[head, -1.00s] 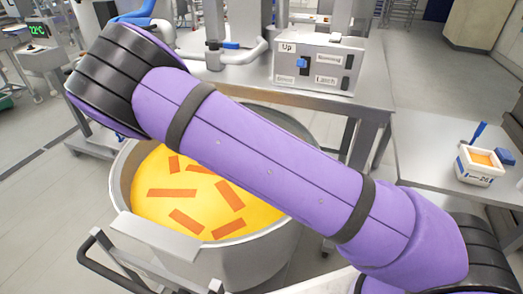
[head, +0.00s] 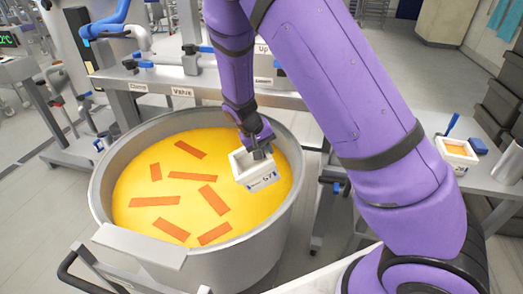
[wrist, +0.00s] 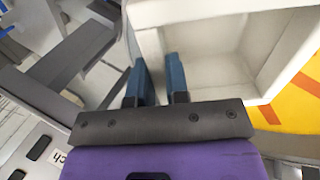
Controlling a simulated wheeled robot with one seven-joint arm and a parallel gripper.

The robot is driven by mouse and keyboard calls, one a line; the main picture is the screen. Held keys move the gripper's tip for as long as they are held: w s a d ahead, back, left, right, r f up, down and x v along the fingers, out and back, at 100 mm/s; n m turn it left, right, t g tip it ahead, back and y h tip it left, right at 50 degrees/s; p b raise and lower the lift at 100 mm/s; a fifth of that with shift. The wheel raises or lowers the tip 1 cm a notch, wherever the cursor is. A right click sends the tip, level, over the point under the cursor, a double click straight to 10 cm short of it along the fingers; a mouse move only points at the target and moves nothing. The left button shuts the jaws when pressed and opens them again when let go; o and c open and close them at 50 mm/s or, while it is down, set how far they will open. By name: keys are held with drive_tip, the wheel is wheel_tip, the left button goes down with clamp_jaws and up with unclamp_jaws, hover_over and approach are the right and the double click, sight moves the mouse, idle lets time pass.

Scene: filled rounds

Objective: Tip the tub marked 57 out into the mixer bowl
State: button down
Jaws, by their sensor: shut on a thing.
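The white tub marked 57 (head: 262,184) is over the right part of the mixer bowl (head: 243,262), slightly tilted. My gripper (head: 258,153) is shut on the tub's wall. In the wrist view one finger is inside the tub (wrist: 215,45) and one outside, with the wall between my gripper's fingers (wrist: 160,75). The part of the tub's inside that shows is pale and bare; its far end is cut off. The bowl holds a yellow filling with several orange strips on it. I cannot tell how far the tub is above the filling.
A steel side table (head: 430,125) at the right bears another white tub (head: 458,152) with orange contents, beside a blue item (head: 478,146). A steel frame with labels "Valve" and "Up" stands behind the bowl. A dark handle rail (head: 80,258) is at the front left.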

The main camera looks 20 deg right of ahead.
drive_tip(key=shift+d+y, duration=0.3)
drive_tip(key=shift+y, duration=0.2)
drive_tip(key=shift+d+r+y, duration=0.1)
drive_tip(key=shift+r+y, duration=0.1)
drive_tip(key=shift+y, duration=0.6)
drive_tip(key=shift+d+r+y, duration=0.1)
drive_tip(key=shift+r+y, duration=0.05)
drive_tip(key=shift+y, duration=0.65)
drive_tip(key=shift+y, duration=0.3)
drive_tip(key=shift+r, duration=0.15)
drive_tip(key=shift+r, duration=3.45)
